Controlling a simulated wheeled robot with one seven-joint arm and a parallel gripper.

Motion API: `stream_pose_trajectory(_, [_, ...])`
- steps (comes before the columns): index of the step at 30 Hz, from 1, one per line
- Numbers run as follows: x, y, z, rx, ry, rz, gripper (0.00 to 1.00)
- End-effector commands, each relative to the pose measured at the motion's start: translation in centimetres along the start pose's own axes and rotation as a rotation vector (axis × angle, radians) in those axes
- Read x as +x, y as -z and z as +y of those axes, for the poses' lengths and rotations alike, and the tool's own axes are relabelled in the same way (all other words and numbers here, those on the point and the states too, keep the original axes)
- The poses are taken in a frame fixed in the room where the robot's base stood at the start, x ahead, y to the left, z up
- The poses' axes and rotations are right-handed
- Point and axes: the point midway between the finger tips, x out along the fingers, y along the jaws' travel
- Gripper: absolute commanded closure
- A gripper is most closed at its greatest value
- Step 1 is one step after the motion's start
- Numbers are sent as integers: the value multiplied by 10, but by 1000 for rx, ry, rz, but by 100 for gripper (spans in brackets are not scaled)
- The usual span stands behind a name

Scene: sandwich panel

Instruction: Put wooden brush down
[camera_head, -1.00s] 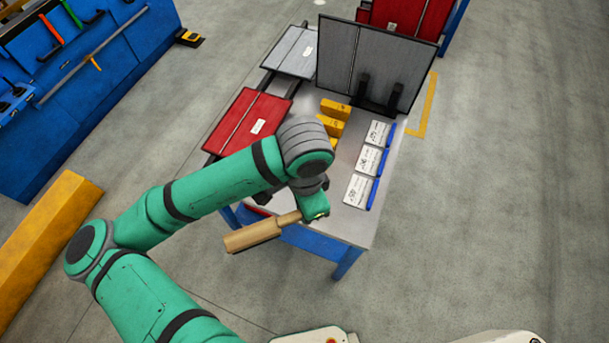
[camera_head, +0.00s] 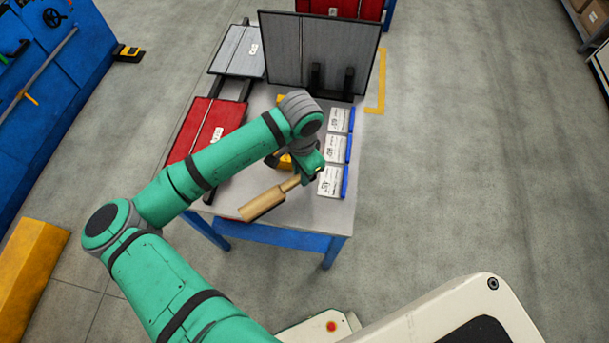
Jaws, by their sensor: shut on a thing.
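The wooden brush (camera_head: 264,201) is in the middle of the head view, over the near edge of the grey-topped table (camera_head: 318,220). It is tilted, with its thick block to the lower left and its thin handle to the upper right. My gripper (camera_head: 297,181) is shut on the handle end. The fingers are mostly hidden by my green wrist. I cannot tell whether the brush touches the table top.
White labelled boxes with blue edges (camera_head: 334,149) line the table's right side. A yellow block (camera_head: 285,162) is partly hidden behind my wrist. A red panel (camera_head: 207,127) lies at left, and a dark framed panel (camera_head: 322,52) stands at the back. The near right top is clear.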

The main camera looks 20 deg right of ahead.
Motion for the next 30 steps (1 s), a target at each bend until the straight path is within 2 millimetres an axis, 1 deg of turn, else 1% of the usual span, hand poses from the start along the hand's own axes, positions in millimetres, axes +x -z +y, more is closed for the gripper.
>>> stream_pose_trajectory(7, [12,10,-5,1,1,-1,100])
stream_pose_trajectory(12, [36,12,-5,4,0,-3,100])
stream_pose_trajectory(15, [44,13,-5,5,1,-1,100])
stream_pose_trajectory(24, [46,13,-4,7,0,0,100])
stream_pose_trajectory(25, [46,13,-4,7,0,0,79])
stream_pose_trajectory(26, [46,13,-4,7,0,0,72])
stream_pose_trajectory(27, [46,12,-5,5,0,0,63])
stream_pose_trajectory(30, [46,10,-6,-2,1,0,63])
